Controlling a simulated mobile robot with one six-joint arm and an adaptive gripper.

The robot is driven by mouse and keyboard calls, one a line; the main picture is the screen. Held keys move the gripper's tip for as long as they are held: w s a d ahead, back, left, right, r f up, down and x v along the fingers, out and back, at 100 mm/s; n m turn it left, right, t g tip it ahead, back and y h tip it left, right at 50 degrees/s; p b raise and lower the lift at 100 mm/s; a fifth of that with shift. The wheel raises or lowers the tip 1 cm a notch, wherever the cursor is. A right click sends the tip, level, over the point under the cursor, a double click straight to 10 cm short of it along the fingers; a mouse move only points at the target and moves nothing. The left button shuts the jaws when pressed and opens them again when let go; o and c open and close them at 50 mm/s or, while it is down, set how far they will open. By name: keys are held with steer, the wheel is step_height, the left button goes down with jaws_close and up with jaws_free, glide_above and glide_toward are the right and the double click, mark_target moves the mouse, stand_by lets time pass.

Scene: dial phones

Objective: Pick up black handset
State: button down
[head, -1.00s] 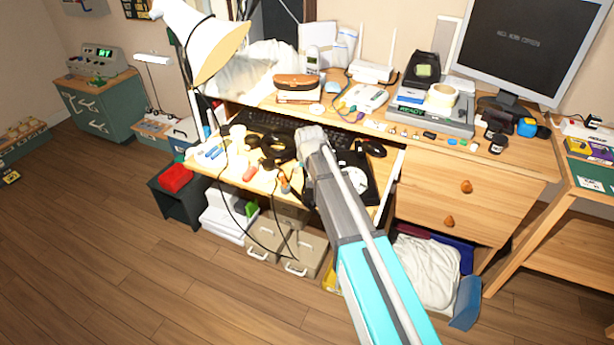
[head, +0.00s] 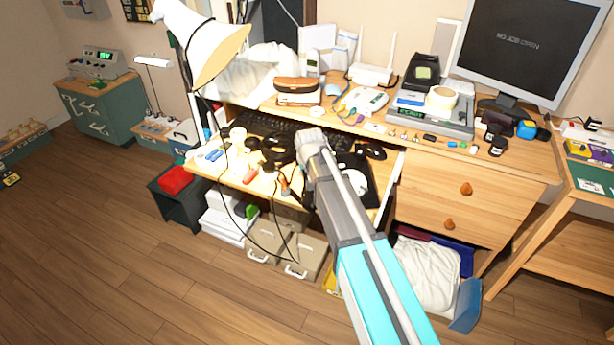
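A black dial phone (head: 368,190) with a pale round dial sits on the pulled-out shelf (head: 232,172) of the desk, just right of my gripper and partly hidden behind my arm. A dark, elongated shape (head: 281,149) lies left of my gripper; I cannot tell whether it is the black handset. A small black object (head: 371,151) lies above the phone's right side. My gripper (head: 311,140) is over the shelf, seen from behind; its fingers are hard to make out, and whether it touches anything is unclear.
A white lamp (head: 208,52) hangs over the shelf's left side. A black keyboard (head: 250,124) lies at the shelf's back. Small items clutter the shelf, and a black cord hangs below it. The desktop holds a monitor (head: 525,45) and a tape roll (head: 441,97).

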stand_by(0.4)
step_height(320, 180, up, 3)
steer(key=p, duration=0.3)
steer(key=shift+r, duration=0.15)
steer(key=s+r+p, duration=0.1)
steer(key=r+p, duration=0.1)
steer(key=s+d+r+p, duration=0.1)
steer(key=s+r+p, duration=0.2)
steer(key=p, duration=0.1)
steer(key=shift+s+d+r, duration=0.15)
steer(key=shift+s+r, duration=0.15)
steer(key=shift+r, duration=0.1)
steer(key=s+d+r+p, duration=0.2)
steer(key=s+r+p, duration=0.2)
steer(key=s, duration=0.4)
steer(key=shift+s+d, duration=0.3)
steer(key=shift+s, duration=0.1)
steer(key=shift+a, duration=0.15)
